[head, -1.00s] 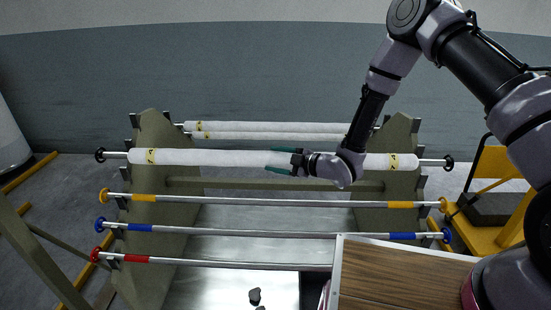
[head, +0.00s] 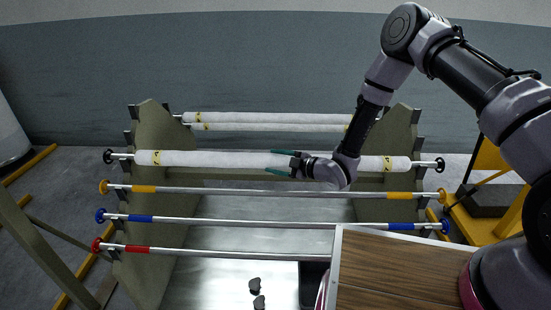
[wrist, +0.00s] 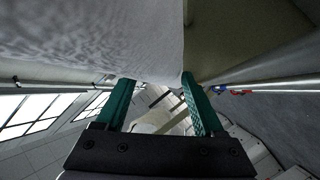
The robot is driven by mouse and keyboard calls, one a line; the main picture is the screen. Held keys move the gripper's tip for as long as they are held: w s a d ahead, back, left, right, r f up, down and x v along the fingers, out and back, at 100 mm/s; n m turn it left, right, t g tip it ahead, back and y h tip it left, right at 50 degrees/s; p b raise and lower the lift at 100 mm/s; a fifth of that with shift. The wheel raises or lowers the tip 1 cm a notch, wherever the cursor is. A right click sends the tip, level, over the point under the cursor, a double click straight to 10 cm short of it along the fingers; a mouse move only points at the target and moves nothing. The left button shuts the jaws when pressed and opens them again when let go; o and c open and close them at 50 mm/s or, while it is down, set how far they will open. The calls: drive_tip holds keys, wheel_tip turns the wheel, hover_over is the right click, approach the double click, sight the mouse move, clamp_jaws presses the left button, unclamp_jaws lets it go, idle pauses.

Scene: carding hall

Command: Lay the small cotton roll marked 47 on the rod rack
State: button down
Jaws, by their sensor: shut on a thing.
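The white cotton roll (head: 220,158) lies level across the rod rack (head: 150,210). It has a yellow mark near each end, too small to read, and a thin rod with black end knobs. My gripper (head: 281,162) is shut on it right of its middle, with one green finger above and one below. The roll's ends are by the rack's two side plates, above the yellow-banded rod; I cannot tell whether they touch the holders. In the wrist view the roll (wrist: 100,40) fills the top, at the green fingertips.
Two more white rolls (head: 265,118) lie at the back of the rack. Bare rods with yellow (head: 270,191), blue (head: 270,223) and red (head: 225,252) bands cross its front. A wooden-topped surface (head: 400,270) is at front right, and a yellow frame (head: 500,230) stands at right.

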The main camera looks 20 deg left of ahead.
drive_tip(key=shift+a, duration=0.1)
idle(0.3)
unclamp_jaws()
drive_tip(key=shift+f, duration=0.2)
drive_tip(key=v, duration=0.9)
idle(0.4)
idle(0.5)
